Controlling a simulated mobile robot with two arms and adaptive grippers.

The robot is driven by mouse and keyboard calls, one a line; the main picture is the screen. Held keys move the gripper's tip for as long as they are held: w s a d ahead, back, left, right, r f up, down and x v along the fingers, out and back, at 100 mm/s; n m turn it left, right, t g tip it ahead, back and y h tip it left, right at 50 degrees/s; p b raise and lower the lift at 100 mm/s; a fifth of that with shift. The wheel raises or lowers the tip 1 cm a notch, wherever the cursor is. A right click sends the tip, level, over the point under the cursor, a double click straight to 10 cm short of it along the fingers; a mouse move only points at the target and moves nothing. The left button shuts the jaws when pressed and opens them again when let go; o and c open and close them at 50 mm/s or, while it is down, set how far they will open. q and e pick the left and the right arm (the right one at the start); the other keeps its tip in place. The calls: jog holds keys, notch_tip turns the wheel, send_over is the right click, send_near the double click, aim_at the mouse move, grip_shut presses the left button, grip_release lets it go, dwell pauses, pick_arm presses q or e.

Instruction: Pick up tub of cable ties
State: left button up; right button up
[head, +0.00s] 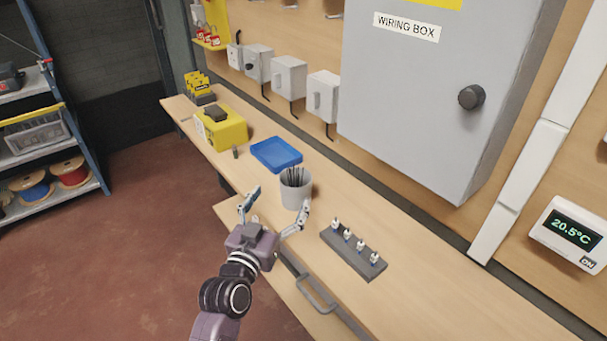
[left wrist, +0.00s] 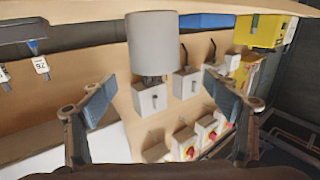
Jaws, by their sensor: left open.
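The tub of cable ties (head: 296,191) is a light grey cup with dark ties standing in it, upright on the wooden bench. My left gripper (head: 274,207) is open, with its fingers spread on the near side of the tub. In the left wrist view the tub (left wrist: 152,43) appears upside down, beyond and between the two open fingertips of the left gripper (left wrist: 157,92). Nothing is between the fingers, and the tub looks apart from them. My right gripper is not in view.
A blue tray (head: 277,154) lies just behind the tub, with a yellow device (head: 222,127) farther left. A dark rack of small connectors (head: 353,249) sits to the right. The grey wiring box (head: 440,95) juts from the wall. A drawer handle (head: 318,295) is at the bench front.

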aim_at(288, 189)
pick_arm(q)
jog(key=shift+x, duration=1.05)
jog(key=shift+w+d, duration=0.15)
jog(key=shift+w, duration=0.2)
jog(key=shift+w+d+p, duration=0.35)
jog(key=shift+w+d, duration=0.05)
jog(key=shift+w, duration=0.15)
jog(key=x, duration=0.4)
jog(key=shift+d+f, duration=0.2)
jog(key=shift+f, duration=0.2)
jog(key=shift+w, duration=0.1)
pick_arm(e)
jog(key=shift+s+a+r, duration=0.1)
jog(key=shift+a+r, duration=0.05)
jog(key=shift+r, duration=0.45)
pick_arm(q)
jog(key=shift+c, duration=0.3)
jog(key=c, duration=1.3)
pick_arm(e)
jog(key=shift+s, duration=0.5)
